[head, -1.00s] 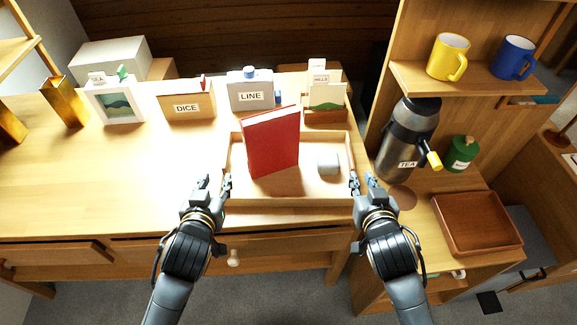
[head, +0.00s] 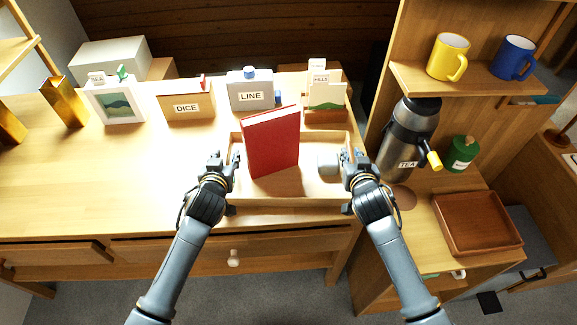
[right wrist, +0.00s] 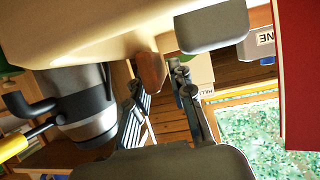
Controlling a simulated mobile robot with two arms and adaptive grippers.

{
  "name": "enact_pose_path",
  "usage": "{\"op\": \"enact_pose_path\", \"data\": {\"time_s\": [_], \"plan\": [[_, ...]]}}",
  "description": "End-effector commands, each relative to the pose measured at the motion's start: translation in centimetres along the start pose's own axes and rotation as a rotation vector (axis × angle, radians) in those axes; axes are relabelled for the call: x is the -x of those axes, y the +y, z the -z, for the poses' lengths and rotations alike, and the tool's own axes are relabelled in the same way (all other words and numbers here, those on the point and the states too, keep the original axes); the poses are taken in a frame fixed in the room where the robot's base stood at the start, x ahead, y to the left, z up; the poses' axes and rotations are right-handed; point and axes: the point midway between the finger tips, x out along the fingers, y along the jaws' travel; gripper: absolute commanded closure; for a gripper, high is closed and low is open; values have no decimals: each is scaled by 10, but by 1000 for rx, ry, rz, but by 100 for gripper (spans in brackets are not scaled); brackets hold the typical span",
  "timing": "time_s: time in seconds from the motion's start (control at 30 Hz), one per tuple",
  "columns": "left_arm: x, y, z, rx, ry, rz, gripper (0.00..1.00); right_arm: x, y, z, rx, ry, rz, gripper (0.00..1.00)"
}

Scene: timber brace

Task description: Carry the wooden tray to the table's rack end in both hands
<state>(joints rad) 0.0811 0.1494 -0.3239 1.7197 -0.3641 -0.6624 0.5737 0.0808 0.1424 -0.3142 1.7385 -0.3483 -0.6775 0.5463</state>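The wooden tray (head: 290,201) lies on the table in the head view. It holds an upright red book (head: 272,142) and a small grey block (head: 327,162); both also show in the right wrist view, the book (right wrist: 300,70) and the block (right wrist: 211,27). My left gripper (head: 226,159) is at the tray's left wall, its fingers apart. My right gripper (head: 352,158) is at the right wall; in the right wrist view its fingers (right wrist: 158,82) stand apart on either side of the wall's end. Contact with the walls cannot be told.
A photo frame (head: 116,102), DICE box (head: 187,107), LINE container (head: 250,94) and a card holder (head: 326,113) stand behind the tray. A TEA flask (head: 407,140) stands to the right, beside a brown tray (head: 478,222).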

Motion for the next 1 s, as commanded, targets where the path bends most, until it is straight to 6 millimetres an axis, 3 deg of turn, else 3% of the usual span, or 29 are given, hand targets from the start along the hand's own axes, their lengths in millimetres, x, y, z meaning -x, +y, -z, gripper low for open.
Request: {"op": "enact_pose_path", "data": {"time_s": [0.43, 0.53, 0.63, 1.0], "plan": [[-9, 0, 0, 0, 1, -1, 62, -9, 0, 0, 0, -1, 0, 77], [-9, 0, 0, 0, 0, 0, 83, -9, 0, 0, 0, -1, 0, 98], [-9, 0, 0, 0, 0, 0, 100, -9, 0, 0, 0, -1, 0, 100], [-8, 0, 3, 0, 5, -1, 100, -8, 0, 3, 0, 5, 1, 100]]}}
